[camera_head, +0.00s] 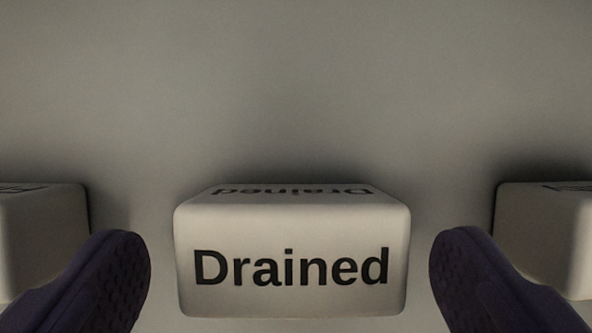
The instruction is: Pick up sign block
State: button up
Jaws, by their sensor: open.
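The sign block (292,233) is a pale, rounded block with the black word "Drained" on its front face and again, upside down, on its top face. It sits upright in the lower middle of the view. My gripper (290,280) is open, with one dark, ridged finger to the left of the block and the other to the right. A gap shows between each finger and the block's sides, so neither finger touches it in the picture. Nothing is held. The block's underside is hidden.
A second pale block (45,232) stands at the left edge, and a third (545,230) at the right edge, both cut off and partly behind my fingers. Each has dark lettering on top that I cannot read. The plain grey surface (290,80) behind the blocks is clear.

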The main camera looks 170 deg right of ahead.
jog(key=shift+x, duration=0.95)
jog(key=c, duration=1.1)
jog(key=shift+r, duration=0.1)
notch_tip(320, 180, up, 4)
jog(key=shift+f+p, duration=0.1)
jog(key=shift+p, duration=0.55)
jog(key=s+d, duration=0.1)
jog(key=s, duration=0.4)
jog(key=s+d, duration=0.1)
jog(key=s, duration=0.4)
jog(key=s+d+r, duration=0.1)
jog(key=s+d, duration=0.1)
jog(key=s, duration=0.3)
jog(key=shift+s+d+b, duration=0.1)
jog(key=shift+s+b, duration=0.2)
